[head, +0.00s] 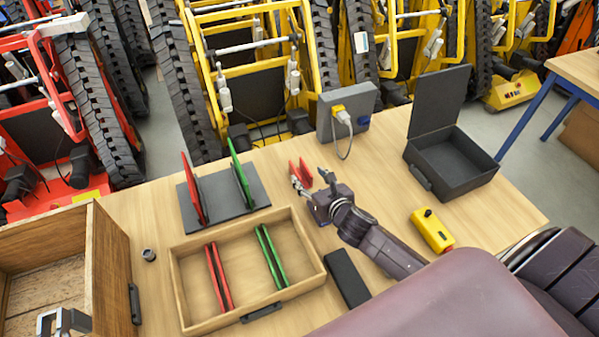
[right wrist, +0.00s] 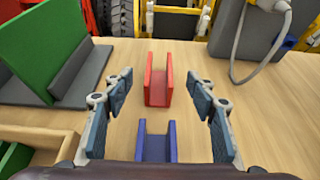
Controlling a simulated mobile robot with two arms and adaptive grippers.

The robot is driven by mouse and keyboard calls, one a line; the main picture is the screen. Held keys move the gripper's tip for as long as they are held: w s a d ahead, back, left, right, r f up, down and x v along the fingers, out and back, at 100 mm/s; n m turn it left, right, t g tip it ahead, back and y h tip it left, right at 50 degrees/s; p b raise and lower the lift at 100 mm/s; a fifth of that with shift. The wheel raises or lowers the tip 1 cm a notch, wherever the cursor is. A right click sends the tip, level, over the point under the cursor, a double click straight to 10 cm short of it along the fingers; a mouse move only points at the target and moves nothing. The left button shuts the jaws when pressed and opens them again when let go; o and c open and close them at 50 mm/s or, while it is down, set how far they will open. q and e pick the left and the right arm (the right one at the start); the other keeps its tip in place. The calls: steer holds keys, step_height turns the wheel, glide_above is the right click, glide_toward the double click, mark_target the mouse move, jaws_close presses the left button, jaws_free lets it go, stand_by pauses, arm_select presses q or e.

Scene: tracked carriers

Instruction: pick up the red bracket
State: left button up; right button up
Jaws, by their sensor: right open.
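The red bracket (right wrist: 158,88), a U-shaped channel with two upright walls, stands on the wooden table. In the head view the red bracket (head: 306,172) shows just beyond my right gripper (head: 314,181), partly covered by a finger. In the right wrist view my right gripper (right wrist: 162,100) is open, with its fingers spread to both sides. The red bracket stands ahead between the fingertips, apart from them.
Left stands a grey base (head: 234,200) with red and green plates. A wooden tray (head: 190,318) holds red and green parts. A grey box with a cable (head: 330,125) stands behind. An open black case (head: 470,187) and yellow device (head: 432,230) are right.

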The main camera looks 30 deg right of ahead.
mark_target(303, 171)
steer(key=x, duration=0.5)
steer(key=shift+f, duration=0.2)
steer(key=c, duration=0.4)
arm_select(q)
steer(key=shift+w+r, duration=0.35)
steer(key=shift+w, duration=0.55)
arm_select(e)
steer(key=shift+r, duration=0.1)
jaws_close()
